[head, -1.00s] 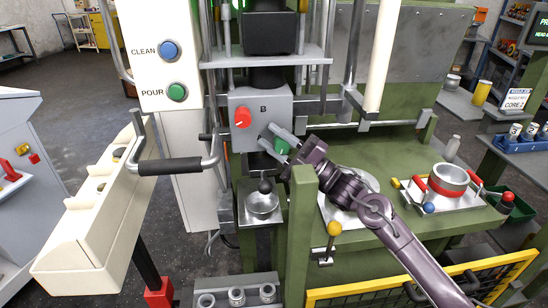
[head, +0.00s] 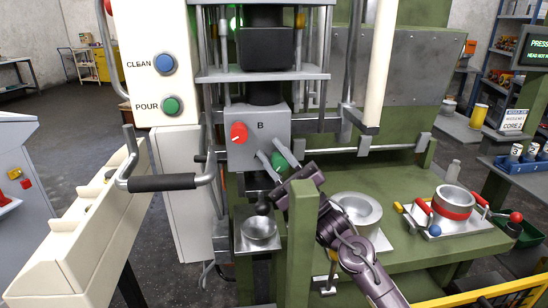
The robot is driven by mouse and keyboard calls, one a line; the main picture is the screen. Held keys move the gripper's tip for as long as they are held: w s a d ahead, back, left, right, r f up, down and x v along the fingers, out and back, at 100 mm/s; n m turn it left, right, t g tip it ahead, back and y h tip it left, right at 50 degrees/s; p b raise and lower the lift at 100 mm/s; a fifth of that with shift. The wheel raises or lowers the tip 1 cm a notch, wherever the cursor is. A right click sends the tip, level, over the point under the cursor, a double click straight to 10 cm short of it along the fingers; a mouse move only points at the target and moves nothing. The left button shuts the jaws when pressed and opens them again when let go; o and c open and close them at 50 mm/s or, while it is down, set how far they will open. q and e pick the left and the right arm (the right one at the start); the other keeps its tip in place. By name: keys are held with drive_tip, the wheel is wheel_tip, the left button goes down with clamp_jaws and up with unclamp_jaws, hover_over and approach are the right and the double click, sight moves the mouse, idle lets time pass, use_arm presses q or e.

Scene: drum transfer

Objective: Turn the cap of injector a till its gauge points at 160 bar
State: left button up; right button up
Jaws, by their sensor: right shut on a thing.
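My right gripper (head: 273,152) is at the lower right of a grey box marked B (head: 259,117). Its two light fingers stand on either side of a green knob (head: 280,163) and are shut on it. The fingers and wrist partly hide the knob. A red knob (head: 238,132) on the box's left front is free. I cannot make out any injector a, cap or pressure gauge in this view. My left gripper is not in view.
A green post (head: 303,245) stands in front of my right arm. A metal bowl (head: 260,230) sits below the box, and a dish (head: 357,209) and a red-banded ring (head: 453,202) lie on the green bench. A black-gripped handle (head: 162,183) juts out at left.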

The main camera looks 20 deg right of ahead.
sight(284, 170)
drive_tip(key=shift+a+f, duration=0.1)
drive_tip(key=shift+f, duration=0.2)
drive_tip(key=o, duration=1)
drive_tip(key=shift+r, duration=0.15)
drive_tip(key=shift+s, duration=0.1)
drive_tip(key=shift+s+d+f, duration=0.15)
drive_tip(key=shift+d+f, duration=0.1)
drive_tip(key=shift+f, duration=0.05)
drive_tip(key=b+v, duration=0.2)
drive_tip(key=v, duration=0.5)
drive_tip(key=shift+d, duration=0.1)
